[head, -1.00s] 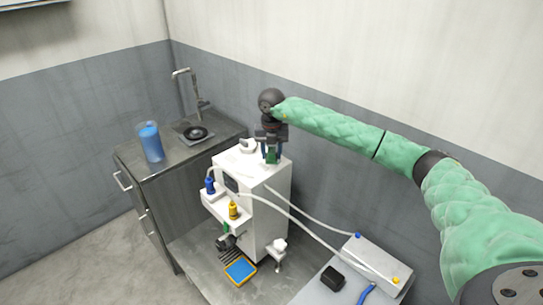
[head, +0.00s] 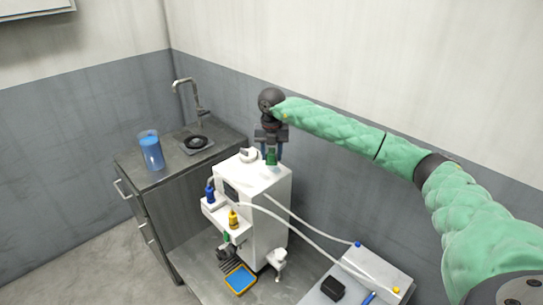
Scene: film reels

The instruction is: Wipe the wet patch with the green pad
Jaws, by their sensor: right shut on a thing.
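My right gripper (head: 271,151) points down over the back part of the white machine's top (head: 240,170). It is shut on the green pad (head: 271,159), a small dark green block at its fingertips. I cannot tell whether the pad touches the top or hangs just above it. I cannot make out the wet patch; it may be hidden by the gripper or too faint. My left gripper is out of view.
A white ring-like part (head: 248,155) stands on the machine top, left of the pad. Hoses run to a white box (head: 375,270). A sink counter with a blue-filled jug (head: 151,154) is at left.

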